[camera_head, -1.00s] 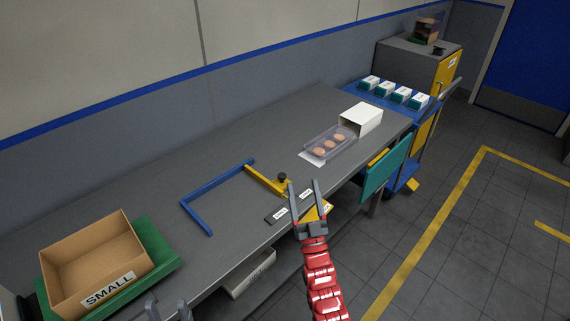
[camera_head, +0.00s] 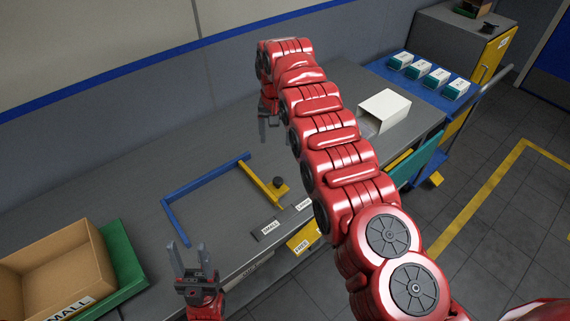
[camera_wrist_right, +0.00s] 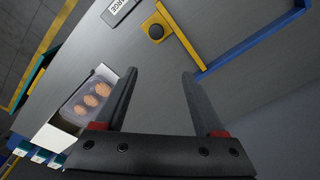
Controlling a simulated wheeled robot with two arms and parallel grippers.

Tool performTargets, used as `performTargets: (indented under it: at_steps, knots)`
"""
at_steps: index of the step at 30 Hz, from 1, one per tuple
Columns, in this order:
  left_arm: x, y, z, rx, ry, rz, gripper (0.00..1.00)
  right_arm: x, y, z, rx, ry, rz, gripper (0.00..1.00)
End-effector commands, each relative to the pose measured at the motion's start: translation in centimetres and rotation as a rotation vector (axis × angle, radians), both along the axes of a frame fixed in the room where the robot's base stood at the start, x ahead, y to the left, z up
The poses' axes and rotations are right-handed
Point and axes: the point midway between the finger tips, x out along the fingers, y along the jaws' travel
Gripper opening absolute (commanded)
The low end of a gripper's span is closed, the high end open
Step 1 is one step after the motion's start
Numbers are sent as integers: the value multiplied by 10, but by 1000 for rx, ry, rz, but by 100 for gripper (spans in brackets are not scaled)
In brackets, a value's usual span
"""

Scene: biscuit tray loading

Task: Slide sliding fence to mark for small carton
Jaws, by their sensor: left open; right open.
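The sliding fence is a yellow bar (camera_head: 257,181) with a black knob (camera_head: 278,182), at the right end of a blue frame (camera_head: 206,179) on the grey bench. It also shows in the right wrist view (camera_wrist_right: 181,36). Labels SMALL (camera_head: 270,227) and LARGE (camera_head: 304,204) lie at the bench's front edge near the knob. My left gripper (camera_head: 191,258) is open and empty in front of the blue frame.
A brown carton marked SMALL (camera_head: 84,304) stands in a green tray (camera_head: 124,263) at the left. A white box (camera_head: 384,110) and a clear biscuit tray (camera_wrist_right: 92,97) are at the bench's right. A blue cart (camera_head: 419,83) with several small boxes stands beyond.

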Motion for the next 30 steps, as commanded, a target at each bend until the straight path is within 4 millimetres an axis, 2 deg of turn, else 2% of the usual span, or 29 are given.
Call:
performTargets:
  at_steps: [1, 3, 8, 14, 20, 23, 26, 30]
  knots:
    - [0, 0, 0, 0, 0, 0, 50, -10, 0, 9, -8, 32, 0, 71]
    - [0, 0, -1, 0, 0, 0, 50, -20, -1, 14, -18, 69, -2, 71]
    - [0, 0, -8, 0, 1, 0, 50, -24, -1, 8, -21, 83, -3, 71]
    - [0, 0, -32, 0, 1, 0, 50, -23, -1, -17, -21, 79, -3, 71]
    - [0, 0, -69, 0, 1, 0, 50, -23, 0, -52, -21, 79, -2, 71]
    - [0, 0, -55, 0, 0, 0, 50, -23, 0, -55, -21, 81, -3, 71]
    - [0, 0, -52, 0, 0, 0, 50, -24, 0, -71, -21, 81, -2, 71]
    - [0, 0, -41, 0, 0, 0, 50, -24, -1, -105, -21, 80, -2, 71]
